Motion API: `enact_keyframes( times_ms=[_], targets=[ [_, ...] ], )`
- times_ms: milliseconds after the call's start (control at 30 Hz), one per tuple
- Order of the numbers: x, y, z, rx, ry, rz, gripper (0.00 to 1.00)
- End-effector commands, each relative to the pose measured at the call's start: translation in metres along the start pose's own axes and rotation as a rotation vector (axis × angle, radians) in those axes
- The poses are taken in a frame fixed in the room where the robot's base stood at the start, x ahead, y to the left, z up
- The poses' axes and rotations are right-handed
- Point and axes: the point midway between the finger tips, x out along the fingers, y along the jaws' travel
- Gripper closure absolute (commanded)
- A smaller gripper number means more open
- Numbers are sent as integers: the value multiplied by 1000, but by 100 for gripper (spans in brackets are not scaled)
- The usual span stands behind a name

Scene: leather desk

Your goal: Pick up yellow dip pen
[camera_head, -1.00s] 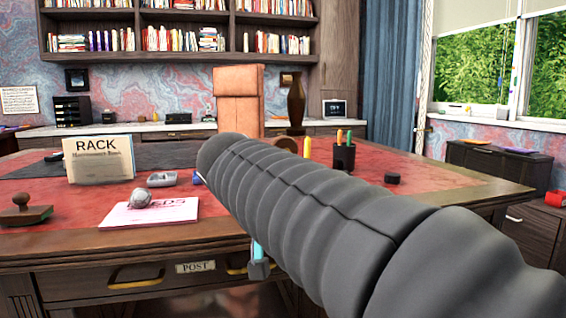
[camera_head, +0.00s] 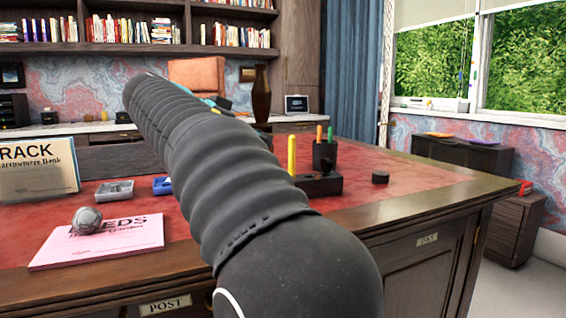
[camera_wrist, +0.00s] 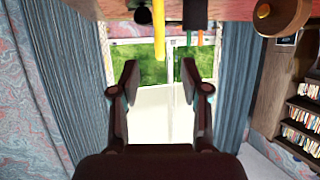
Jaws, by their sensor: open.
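The yellow dip pen (camera_head: 291,155) stands upright at the left end of a dark holder block (camera_head: 322,186) on the desk, just right of my arm in the head view. In the wrist view, which looks upside down, the yellow pen (camera_wrist: 159,30) hangs from the top edge, roughly in line with the gap between my fingers. My gripper (camera_wrist: 159,78) is open and empty, with its fingers apart and not touching the pen. In the head view the fingers cannot be made out beyond my arm.
A black pen cup (camera_head: 325,154) with green and orange pens stands close to the yellow pen. A round black piece (camera_head: 380,177) lies to the right. A pink paper (camera_head: 100,242) with a grey ball (camera_head: 87,219) is at left. The red desk top (camera_head: 420,178) at right is mostly clear.

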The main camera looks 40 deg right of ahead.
Motion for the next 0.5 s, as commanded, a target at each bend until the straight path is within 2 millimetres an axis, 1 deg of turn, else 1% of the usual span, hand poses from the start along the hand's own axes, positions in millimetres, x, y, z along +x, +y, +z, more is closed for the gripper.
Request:
enact_keyframes(
  times_ms=[33, 100, 233, 367, 500],
  targets=[
    [12, 2, 1, 0, 0, 6, 54],
    [25, 2, 1, -1, 0, 6, 54],
    [46, 1, 1, -2, -1, 3, 54],
    [59, 0, 1, -3, -2, 0, 54],
    [64, 0, 1, -4, -2, -2, 54]
  ],
)
